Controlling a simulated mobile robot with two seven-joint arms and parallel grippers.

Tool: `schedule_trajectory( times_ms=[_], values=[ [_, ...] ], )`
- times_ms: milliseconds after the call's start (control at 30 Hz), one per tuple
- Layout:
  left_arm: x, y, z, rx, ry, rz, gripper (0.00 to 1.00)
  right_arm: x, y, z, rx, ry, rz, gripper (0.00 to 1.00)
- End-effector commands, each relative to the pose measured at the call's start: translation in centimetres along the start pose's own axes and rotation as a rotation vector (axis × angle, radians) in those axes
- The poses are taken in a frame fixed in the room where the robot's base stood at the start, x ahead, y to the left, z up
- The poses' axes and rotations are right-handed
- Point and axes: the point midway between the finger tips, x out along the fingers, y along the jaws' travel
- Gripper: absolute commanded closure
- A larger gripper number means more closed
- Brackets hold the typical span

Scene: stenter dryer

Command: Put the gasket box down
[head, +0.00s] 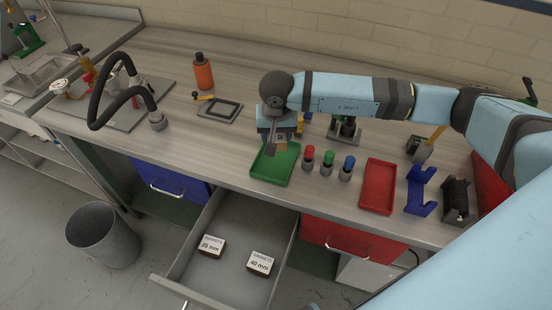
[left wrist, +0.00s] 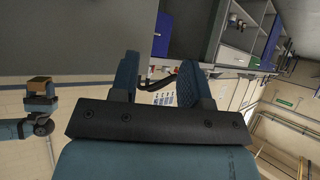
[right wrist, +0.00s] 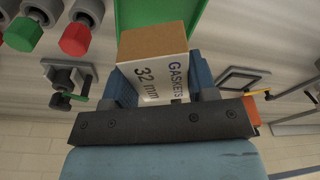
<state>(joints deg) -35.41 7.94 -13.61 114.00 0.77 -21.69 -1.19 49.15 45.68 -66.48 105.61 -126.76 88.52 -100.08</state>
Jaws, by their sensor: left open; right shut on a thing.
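The gasket box (right wrist: 152,65) is a small brown carton with a white label reading "GASKETS 32 mm". My right gripper (right wrist: 161,85) is shut on it. In the head view the box (head: 281,142) is held at the tip of my right gripper (head: 277,137), in front of the back part of the green tray (head: 275,168). It looks held above the tray; the exact gap is hard to tell. The box also shows in the left wrist view (left wrist: 40,82). My left gripper (left wrist: 160,82) is open and empty, and is out of the head view.
The open drawer (head: 238,270) holds a 25 mm gasket box (head: 211,246) and a 40 mm one (head: 261,263), with bare floor around them. Red, green and blue-topped pieces (head: 328,162) stand right of the green tray. A red tray (head: 378,186) lies further right.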

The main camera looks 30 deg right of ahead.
Motion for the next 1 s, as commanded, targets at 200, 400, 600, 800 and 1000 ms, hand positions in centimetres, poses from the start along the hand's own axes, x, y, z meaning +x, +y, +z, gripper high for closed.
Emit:
schedule_trajectory(
  times_ms=[200,400,600,800,1000],
  values=[
    [0.8,-0.3,0.8,0.001,0.004,-0.004,0.57,2.7,0.0,0.3,0.001,0.001,0.0,0.71],
    [1.2,-0.3,1.2,0.002,0.011,-0.004,0.57,4.6,0.0,0.7,0.0,0.0,0.0,0.71],
    [2.1,-0.3,2.5,-0.002,0.009,-0.003,0.57,8.1,0.0,1.2,0.0,0.0,0.0,0.71],
    [2.0,-0.3,2.4,-0.005,0.006,-0.003,0.57,8.2,0.0,1.2,0.0,0.002,-0.001,0.71],
    [2.2,-0.3,2.6,-0.006,0.008,-0.002,0.57,8.6,0.0,1.2,0.0,0.002,-0.001,0.71]
  ],
)
